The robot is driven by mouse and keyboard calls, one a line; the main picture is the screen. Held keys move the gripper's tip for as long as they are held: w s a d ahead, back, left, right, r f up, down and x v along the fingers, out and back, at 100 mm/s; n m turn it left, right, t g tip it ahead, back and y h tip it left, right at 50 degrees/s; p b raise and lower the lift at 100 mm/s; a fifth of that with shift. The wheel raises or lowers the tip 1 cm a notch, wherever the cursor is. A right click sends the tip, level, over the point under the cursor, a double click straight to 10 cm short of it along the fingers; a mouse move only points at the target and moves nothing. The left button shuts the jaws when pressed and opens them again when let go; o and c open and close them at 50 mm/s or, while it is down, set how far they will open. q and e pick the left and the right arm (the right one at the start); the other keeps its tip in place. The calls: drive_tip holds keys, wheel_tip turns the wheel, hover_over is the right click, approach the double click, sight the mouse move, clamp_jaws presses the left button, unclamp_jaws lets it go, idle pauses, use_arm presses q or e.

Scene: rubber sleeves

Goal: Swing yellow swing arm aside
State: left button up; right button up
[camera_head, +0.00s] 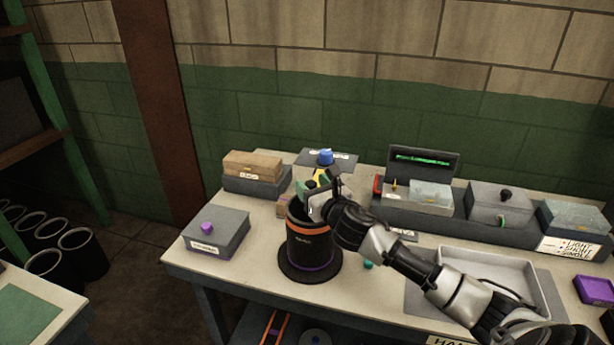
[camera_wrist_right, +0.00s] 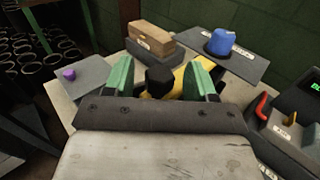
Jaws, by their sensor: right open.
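The yellow swing arm (camera_wrist_right: 184,82) shows partly in the right wrist view, with a black knob (camera_wrist_right: 158,80) at its near end. My right gripper (camera_wrist_right: 161,78) is open, with one green finger on each side of the knob. I cannot tell whether either finger touches it. In the head view, my right gripper (camera_head: 318,184) is above the rim of a black cylinder (camera_head: 310,247) with an orange band, which stands on a round dark base. There the gripper hides most of the swing arm. My left gripper is not in view.
A blue knob (camera_head: 325,157) sits on a dark plate behind. A grey box (camera_head: 216,236) with a purple knob stands left, and a brown block (camera_head: 252,164) on a dark base behind it. A grey tray (camera_head: 532,285) lies under my right arm.

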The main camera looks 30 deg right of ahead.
sight(308, 181)
drive_tip(key=shift+w+d, duration=0.1)
drive_tip(key=shift+w, duration=1.4)
clamp_jaws()
